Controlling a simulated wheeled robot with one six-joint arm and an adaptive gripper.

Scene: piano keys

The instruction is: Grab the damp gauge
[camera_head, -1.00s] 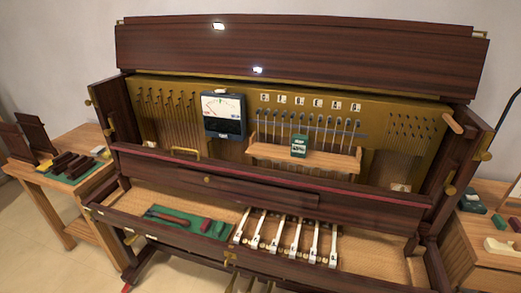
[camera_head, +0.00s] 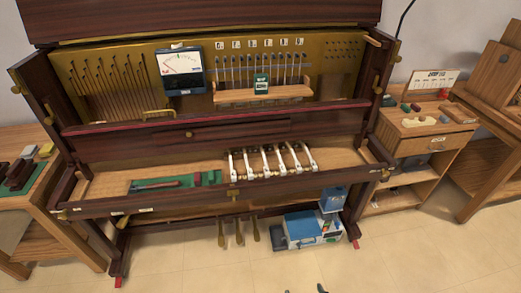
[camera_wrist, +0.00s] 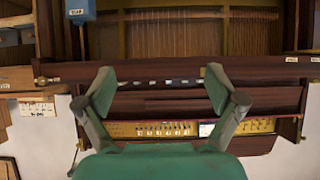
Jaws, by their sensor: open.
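A dark-cased dial meter (camera_head: 181,70) with a white face and needle stands at the left of the open upright piano's upper bay. A small dark green boxed device (camera_head: 261,84) with a pale label stands on a wooden shelf to its right. I cannot tell from the labels which is the damp gauge. My gripper (camera_wrist: 160,89) is open and empty in the wrist view, its two fingers wide apart. That view shows the piano upside down, and the gripper is well apart from both devices. The meter's pale face (camera_wrist: 206,129) shows small there.
A red-edged rail (camera_head: 200,121) runs below the shelf (camera_head: 235,96). White-topped keys (camera_head: 270,160) and a green tool mat (camera_head: 207,178) lie in the lower bay. A blue-and-white machine (camera_head: 302,229) stands on the floor at lower right.

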